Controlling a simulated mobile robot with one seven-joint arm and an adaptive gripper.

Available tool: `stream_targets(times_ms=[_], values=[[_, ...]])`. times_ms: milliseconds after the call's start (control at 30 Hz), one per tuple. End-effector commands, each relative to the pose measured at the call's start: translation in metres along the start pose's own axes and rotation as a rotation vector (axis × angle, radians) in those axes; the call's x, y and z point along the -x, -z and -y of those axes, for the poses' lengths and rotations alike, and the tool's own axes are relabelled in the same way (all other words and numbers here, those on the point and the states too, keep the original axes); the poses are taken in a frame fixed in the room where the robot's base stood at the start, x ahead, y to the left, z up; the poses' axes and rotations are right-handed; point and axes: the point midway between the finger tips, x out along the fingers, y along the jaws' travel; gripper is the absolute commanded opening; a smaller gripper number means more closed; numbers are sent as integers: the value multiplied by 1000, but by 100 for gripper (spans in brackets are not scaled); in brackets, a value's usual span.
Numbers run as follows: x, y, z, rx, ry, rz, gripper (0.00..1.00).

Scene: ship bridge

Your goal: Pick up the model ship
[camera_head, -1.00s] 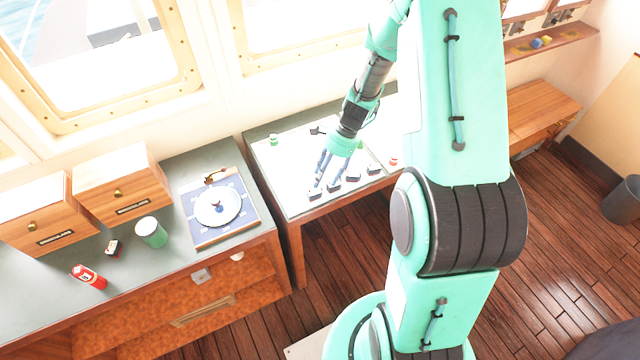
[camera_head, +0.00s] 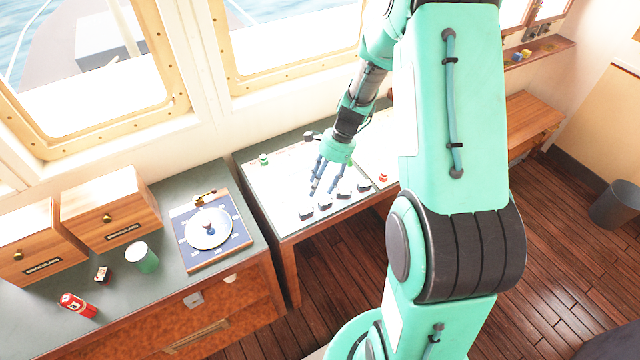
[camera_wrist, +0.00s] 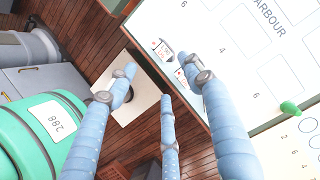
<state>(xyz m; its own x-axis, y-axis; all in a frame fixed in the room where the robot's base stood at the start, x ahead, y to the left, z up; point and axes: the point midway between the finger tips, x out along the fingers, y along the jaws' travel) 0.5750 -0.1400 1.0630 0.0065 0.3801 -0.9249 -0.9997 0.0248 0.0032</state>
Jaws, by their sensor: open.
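Several small dark-and-white pieces stand in a row along the front edge of the white chart table; one piece (camera_head: 306,213) is at the row's left end. They are too small to tell which is the model ship. My gripper (camera_head: 322,188) hangs over the chart just behind the row's left part, fingers pointing down. In the wrist view my gripper (camera_wrist: 160,85) has its three fingers spread, with nothing between them. Two small white-and-red pieces, one of them left of the right fingertip (camera_wrist: 163,48), show near the chart's edge, partly hidden by that finger.
A green piece (camera_head: 263,159) stands at the chart's back. Wooden floor (camera_head: 560,215) is open at right.

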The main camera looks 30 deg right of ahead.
Motion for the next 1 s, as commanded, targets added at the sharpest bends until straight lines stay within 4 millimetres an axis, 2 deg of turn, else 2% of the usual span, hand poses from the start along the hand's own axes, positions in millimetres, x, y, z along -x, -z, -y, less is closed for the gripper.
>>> stream_targets(times_ms=[167, 367, 667, 1000], values=[[3, -2, 0, 11, 2, -3, 51], [24, -20, -2, 89, 13, -26, 51], [85, -79, -22, 360, 39, -110, 51], [154, -148, -65, 710, 67, -232, 51]])
